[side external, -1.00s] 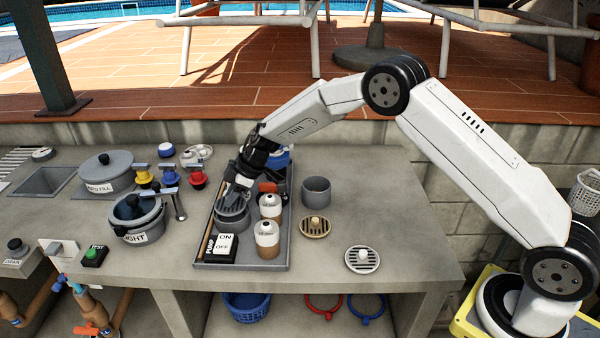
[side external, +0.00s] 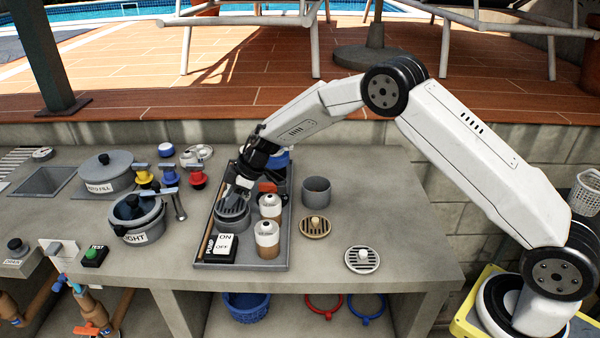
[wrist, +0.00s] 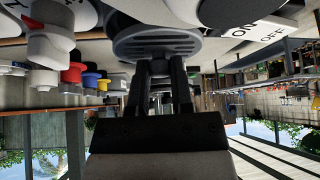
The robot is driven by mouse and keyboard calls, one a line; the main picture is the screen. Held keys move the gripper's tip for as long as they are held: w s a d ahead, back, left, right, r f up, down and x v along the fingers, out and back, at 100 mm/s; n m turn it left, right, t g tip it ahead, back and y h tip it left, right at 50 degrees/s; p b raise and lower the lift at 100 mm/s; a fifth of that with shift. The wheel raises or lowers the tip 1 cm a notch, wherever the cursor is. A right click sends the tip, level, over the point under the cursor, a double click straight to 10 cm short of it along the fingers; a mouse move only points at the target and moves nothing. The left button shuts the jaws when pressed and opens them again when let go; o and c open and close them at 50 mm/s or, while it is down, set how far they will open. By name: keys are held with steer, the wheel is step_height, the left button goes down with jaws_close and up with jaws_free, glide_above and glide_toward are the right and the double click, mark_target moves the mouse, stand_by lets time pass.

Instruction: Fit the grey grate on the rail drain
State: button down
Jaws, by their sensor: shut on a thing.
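My gripper (side external: 243,184) points down into the left part of the grey tray (side external: 277,262). It is shut on the dark grey slatted round grate (side external: 233,207). The grate looks nearly level, on or just above a grey round body (side external: 232,224) in the tray. I cannot tell whether it is fully seated there. In the wrist view, both fingers (wrist: 160,68) reach the grate (wrist: 157,46), which hides what lies beyond it. I cannot tell for sure which fitting is the rail drain.
Two white-and-brown jars (side external: 267,238) and an ON/OFF box (side external: 222,246) crowd the tray. A grey cup (side external: 316,190), a tan grate (side external: 314,227) and a light grate (side external: 362,259) stand to the right. Pots and coloured valves (side external: 143,176) stand to the left. The counter's right part is clear.

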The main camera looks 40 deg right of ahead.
steer(key=shift+f, duration=0.75)
stand_by(1.0)
steer(key=shift+c, duration=1.4)
jaws_free()
steer(key=shift+s, duration=0.1)
steer(key=shift+r, duration=0.1)
steer(key=shift+r, duration=2.45)
steer(key=shift+r, duration=0.25)
steer(key=shift+r, duration=1.85)
